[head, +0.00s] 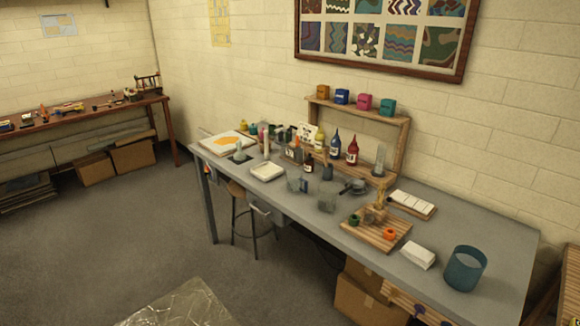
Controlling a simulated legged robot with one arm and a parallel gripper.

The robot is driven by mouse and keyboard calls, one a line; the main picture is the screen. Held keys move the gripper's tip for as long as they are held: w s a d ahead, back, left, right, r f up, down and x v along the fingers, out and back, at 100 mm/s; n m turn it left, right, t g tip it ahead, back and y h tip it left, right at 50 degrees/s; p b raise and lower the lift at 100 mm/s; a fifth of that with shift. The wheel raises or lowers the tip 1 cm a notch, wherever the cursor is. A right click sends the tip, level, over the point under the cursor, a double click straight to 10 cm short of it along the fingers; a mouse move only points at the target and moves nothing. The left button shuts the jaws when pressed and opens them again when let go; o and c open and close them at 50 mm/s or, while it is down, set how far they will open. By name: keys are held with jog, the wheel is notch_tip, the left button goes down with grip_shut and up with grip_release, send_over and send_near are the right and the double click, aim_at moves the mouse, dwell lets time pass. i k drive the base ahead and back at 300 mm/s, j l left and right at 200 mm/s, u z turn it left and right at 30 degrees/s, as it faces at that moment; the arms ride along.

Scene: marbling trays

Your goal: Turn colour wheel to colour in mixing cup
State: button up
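I cannot make out a colour wheel for certain. Small grey cups (327,202) stand near the table's front edge, and I cannot tell whether one is the mixing cup or what colour is inside. A wooden board (376,238) right of them carries a small wooden stand, a green pot (354,220) and an orange pot (389,235). A large teal translucent cup (465,268) stands at the table's right end. My gripper is not in view.
The long grey table (300,215) runs along the wall. Its back holds bottles and a wooden shelf (358,115) with several coloured jars. A stool (250,215) stands under it. Crumpled clear sheeting (185,305) lies on the floor in front. The floor left of it is clear.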

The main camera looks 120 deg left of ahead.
aim_at(208, 173)
jog(key=u, duration=4.6)
jog(key=i+z, duration=0.15)
jog(key=z, duration=0.2)
jog(key=i+j+z, duration=0.1)
jog(key=z, duration=0.3)
jog(key=i+j+z, duration=0.1)
jog(key=i+j, duration=0.15)
jog(key=i+j+z, duration=0.15)
jog(key=j, duration=0.3)
jog(key=i+j+z, duration=0.1)
jog(key=i+j, duration=0.2)
jog(key=i+j+z, duration=0.1)
jog(key=j, duration=0.4)
jog(key=i+j+z, duration=0.15)
jog(key=i+j, duration=0.3)
jog(key=j, duration=0.25)
jog(key=i+j, duration=0.15)
jog(key=j, duration=0.25)
jog(key=i+j, duration=0.2)
jog(key=j, duration=0.2)
jog(key=i+j, duration=0.15)
jog(key=j, duration=0.25)
jog(key=i+j, duration=0.15)
jog(key=j, duration=0.25)
jog(key=i+j, duration=0.15)
jog(key=j, duration=0.2)
